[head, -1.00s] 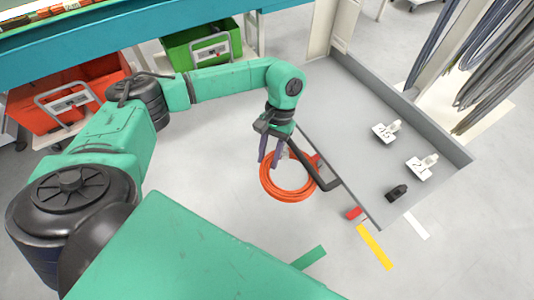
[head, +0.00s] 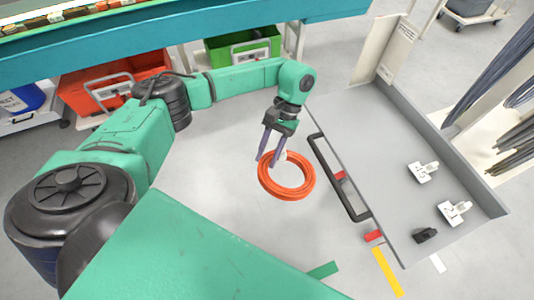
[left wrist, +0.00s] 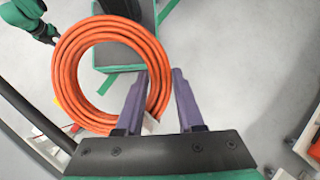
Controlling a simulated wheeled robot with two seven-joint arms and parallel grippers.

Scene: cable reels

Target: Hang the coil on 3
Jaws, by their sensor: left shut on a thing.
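The orange coil (head: 288,195) hangs from my left gripper (head: 267,163) over the floor, left of the grey tray-topped cart. The left gripper is shut on the coil; in the left wrist view the coil (left wrist: 64,75) passes at the left finger, with a pale band by the gripper (left wrist: 160,75). No peg or label reading 3 can be made out.
The grey cart tray (head: 365,145) has a black handle (head: 338,180) close to the coil. On it lie a white tagged piece (head: 422,172), another white tagged piece (head: 455,212) and a black piece (head: 425,235). Red (head: 110,88) and green (head: 243,48) crates stand behind.

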